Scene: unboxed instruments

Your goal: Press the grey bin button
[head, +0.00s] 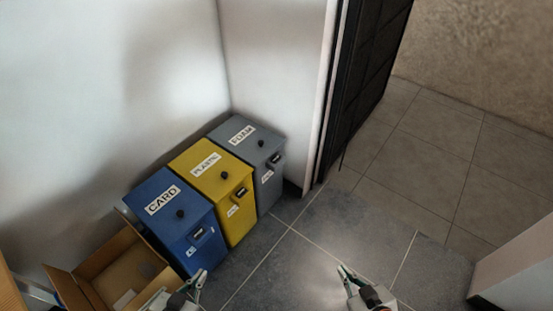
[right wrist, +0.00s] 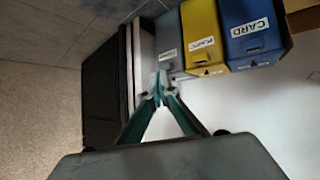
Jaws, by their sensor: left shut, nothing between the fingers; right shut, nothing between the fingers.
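The grey bin (head: 255,152), labelled FOAM, stands against the wall at the right end of a row of bins. The grey bin also shows in the right wrist view (right wrist: 170,42), partly behind the fingers. My left gripper (head: 198,278) is shut and empty at the bottom of the head view, in front of the blue bin. My right gripper (head: 343,268) is shut and empty over the floor, to the right of and nearer than the grey bin. Its fingers (right wrist: 158,88) also show in the right wrist view.
A yellow bin (head: 214,175) labelled PLASTIC and a blue bin (head: 178,219) labelled CARD stand left of the grey bin. An open cardboard box (head: 118,268) is at bottom left. A dark door (head: 365,75) is beyond the wall's edge. The tiled floor (head: 300,270) ahead is clear.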

